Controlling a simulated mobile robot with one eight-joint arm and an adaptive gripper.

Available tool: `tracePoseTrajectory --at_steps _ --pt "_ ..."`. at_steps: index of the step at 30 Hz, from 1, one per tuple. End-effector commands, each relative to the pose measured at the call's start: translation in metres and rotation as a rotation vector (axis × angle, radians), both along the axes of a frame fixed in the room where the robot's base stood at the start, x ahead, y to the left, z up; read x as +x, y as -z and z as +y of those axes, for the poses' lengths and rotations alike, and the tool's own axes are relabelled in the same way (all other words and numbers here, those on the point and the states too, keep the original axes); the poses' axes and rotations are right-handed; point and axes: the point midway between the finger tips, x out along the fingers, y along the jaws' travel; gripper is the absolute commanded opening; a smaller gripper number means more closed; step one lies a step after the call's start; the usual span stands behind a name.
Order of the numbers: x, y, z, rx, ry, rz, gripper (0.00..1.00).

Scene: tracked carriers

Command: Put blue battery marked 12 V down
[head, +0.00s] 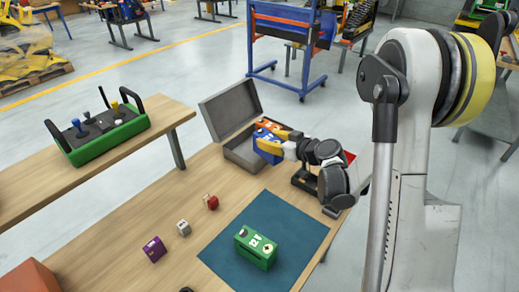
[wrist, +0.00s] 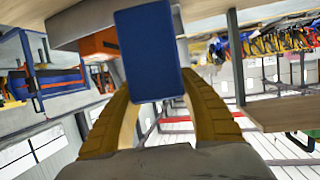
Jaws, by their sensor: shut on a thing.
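The blue battery (head: 268,149) is held at the open grey case in the head view; whether it touches the case is not clear. In the wrist view the blue battery (wrist: 150,55) shows as a plain blue face between the fingers; its marking cannot be read there. My gripper (head: 284,141) has yellow fingers and is shut on the battery from the right. It also shows in the wrist view (wrist: 158,105). An orange block (head: 270,126) sits just behind the battery, and its side shows in the wrist view (wrist: 98,44).
The grey case (head: 243,157) has its lid up at the left. A green battery marked 12V (head: 257,247) stands on the teal mat (head: 222,262). Purple (head: 154,248), white (head: 183,227) and red (head: 211,201) blocks lie left. A green control box (head: 108,134) stands on the other bench.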

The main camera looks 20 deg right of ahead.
Motion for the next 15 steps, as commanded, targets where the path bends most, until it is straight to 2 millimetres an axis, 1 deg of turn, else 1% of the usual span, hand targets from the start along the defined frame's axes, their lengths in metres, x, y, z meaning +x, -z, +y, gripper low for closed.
tracePoseTrajectory --at_steps 1,3,6,8,11,14,15 --pt "0.002 -0.005 -0.003 0.003 -0.041 -0.001 0.02" --pt "0.003 -0.012 -0.003 0.002 -0.101 -0.001 0.02" --pt "0.003 -0.020 -0.004 0.002 -0.155 -0.002 0.02" --pt "0.004 -0.022 -0.004 0.001 -0.173 -0.001 0.02" --pt "0.012 -0.017 -0.001 0.000 -0.187 -0.001 0.02" --pt "0.028 -0.006 0.006 0.000 -0.190 -0.001 0.02" --pt "0.036 0.000 0.009 0.000 -0.189 -0.001 0.02"
